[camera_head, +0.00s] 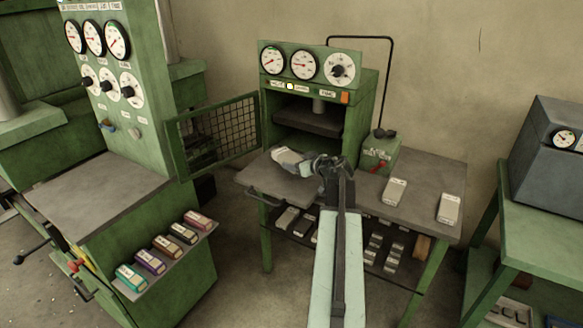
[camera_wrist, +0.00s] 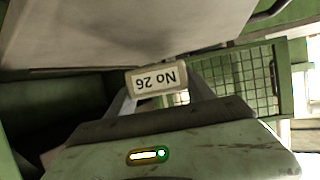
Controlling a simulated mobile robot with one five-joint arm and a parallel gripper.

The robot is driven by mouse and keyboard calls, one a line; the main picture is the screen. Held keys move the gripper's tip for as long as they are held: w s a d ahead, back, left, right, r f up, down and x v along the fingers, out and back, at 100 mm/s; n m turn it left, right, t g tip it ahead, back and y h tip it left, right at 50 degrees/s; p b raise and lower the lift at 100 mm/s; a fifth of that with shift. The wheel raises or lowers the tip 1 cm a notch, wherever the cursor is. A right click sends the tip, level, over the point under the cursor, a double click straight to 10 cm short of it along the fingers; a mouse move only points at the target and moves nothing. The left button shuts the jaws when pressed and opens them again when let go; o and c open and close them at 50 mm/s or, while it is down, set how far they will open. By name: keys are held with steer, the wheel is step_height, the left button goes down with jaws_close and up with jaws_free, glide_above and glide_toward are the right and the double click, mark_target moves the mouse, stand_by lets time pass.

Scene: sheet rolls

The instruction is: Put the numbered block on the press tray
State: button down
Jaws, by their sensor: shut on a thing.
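The numbered block (camera_wrist: 155,80) is pale, with a label reading "No 26" upside down in the wrist view. It sits between the two fingers of my gripper (camera_wrist: 160,100), which is shut on it. In the head view my gripper (camera_head: 312,163) is in front of the press opening, and the pale block (camera_head: 287,156) sticks out to its left. The green press (camera_head: 367,90) has an open mouth with a dark plate inside. A grey flat surface (camera_head: 262,182) lies below the block; I cannot tell whether it is the press tray or part of the bench top, or whether the block touches it.
The mesh door (camera_head: 222,132) stands open to the left of the press. Two pale blocks (camera_head: 396,191) (camera_head: 449,208) lie on the bench at right, near a small green box (camera_head: 381,156) with a red lever. Several blocks fill the lower shelf. Coloured blocks (camera_head: 165,247) sit on a ledge at left.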

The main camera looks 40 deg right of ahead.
steer(key=shift+w+d, duration=0.3)
steer(key=shift+d, duration=0.2)
steer(key=shift+w+d, duration=0.25)
steer(key=shift+d, duration=0.2)
steer(key=f+b, duration=0.2)
steer(key=d+f+b, duration=0.1)
steer(key=f+b, duration=0.1)
steer(key=shift+w+a+r, duration=0.15)
steer(key=shift+w+a, duration=0.1)
steer(key=shift+a, duration=0.05)
steer(key=shift+w, duration=0.1)
steer(key=shift+c, duration=1.9)
jaws_free()
steer(key=shift+s+r+p, duration=0.15)
steer(key=shift+s+p, duration=0.15)
steer(key=shift+p, duration=0.05)
steer(key=p+v, duration=0.4)
steer(key=v, duration=0.6)
steer(key=shift+s+a+r, duration=0.1)
steer(key=shift+s+a, duration=0.05)
steer(key=shift+s, duration=0.65)
